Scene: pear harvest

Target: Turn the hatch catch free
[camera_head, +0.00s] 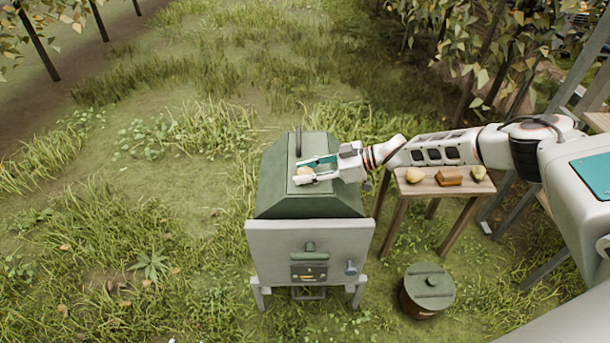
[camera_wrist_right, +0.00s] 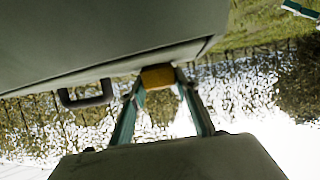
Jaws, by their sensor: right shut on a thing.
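A green box with a sloped top (camera_head: 285,205) stands on legs in the middle of the head view. My right gripper (camera_head: 306,170) reaches over its top from the right, with its teal fingers closed around a small tan, rounded piece. In the right wrist view, my right gripper (camera_wrist_right: 158,85) is shut on a yellow-brown piece (camera_wrist_right: 157,77) at the edge of a green panel (camera_wrist_right: 100,30). This piece looks like the hatch catch; how far it is turned cannot be told.
A grey front panel (camera_head: 265,245) carries a green handle (camera_head: 310,249) and a blue-grey knob (camera_head: 351,268). A wooden table (camera_head: 425,187) with pale fruit and a brown block stands right. A lidded bucket (camera_head: 427,290) stands on the grass. Grass at left is free.

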